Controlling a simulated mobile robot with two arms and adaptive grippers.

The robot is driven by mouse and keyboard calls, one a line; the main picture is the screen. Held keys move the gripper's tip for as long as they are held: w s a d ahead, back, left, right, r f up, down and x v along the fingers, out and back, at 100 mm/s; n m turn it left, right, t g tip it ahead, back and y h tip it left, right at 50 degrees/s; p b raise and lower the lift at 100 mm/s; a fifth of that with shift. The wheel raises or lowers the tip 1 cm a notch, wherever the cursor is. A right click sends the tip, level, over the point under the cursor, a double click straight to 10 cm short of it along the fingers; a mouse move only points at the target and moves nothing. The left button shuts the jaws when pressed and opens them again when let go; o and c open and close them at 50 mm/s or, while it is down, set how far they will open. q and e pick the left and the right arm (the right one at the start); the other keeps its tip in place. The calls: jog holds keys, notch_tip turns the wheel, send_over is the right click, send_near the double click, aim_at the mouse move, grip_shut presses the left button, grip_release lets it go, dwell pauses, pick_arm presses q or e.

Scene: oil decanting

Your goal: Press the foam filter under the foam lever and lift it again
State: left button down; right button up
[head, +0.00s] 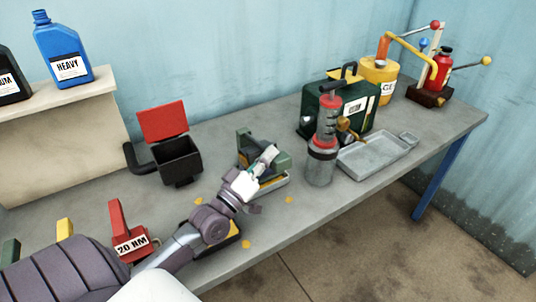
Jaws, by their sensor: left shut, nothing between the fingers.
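A green press-like device (244,139), which looks like the foam lever, stands at the middle of the bench, with a pale tray at its base. My left gripper (267,156) is shut and empty, with its fingertips over the front of this device. I cannot tell whether the fingertips touch it. The gripper and wrist hide part of the device. The foam filter cannot be made out clearly; a yellowish strip shows at the device beside the fingers. My right gripper is not in view.
Right of the device stand a clear pump cylinder (320,168), a dark green case (358,117) and a grey tray (372,162). A black bin with an open red lid (164,121) stands to the left. Yellow drops (289,200) lie near the bench's front edge.

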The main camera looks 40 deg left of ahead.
pick_arm(q)
jog(key=f, duration=0.1)
jog(key=f+b, duration=0.1)
jog(key=f+m+b, duration=0.1)
jog(key=shift+s+d+h, duration=0.2)
jog(key=shift+d+h, duration=0.1)
jog(key=shift+h, duration=0.1)
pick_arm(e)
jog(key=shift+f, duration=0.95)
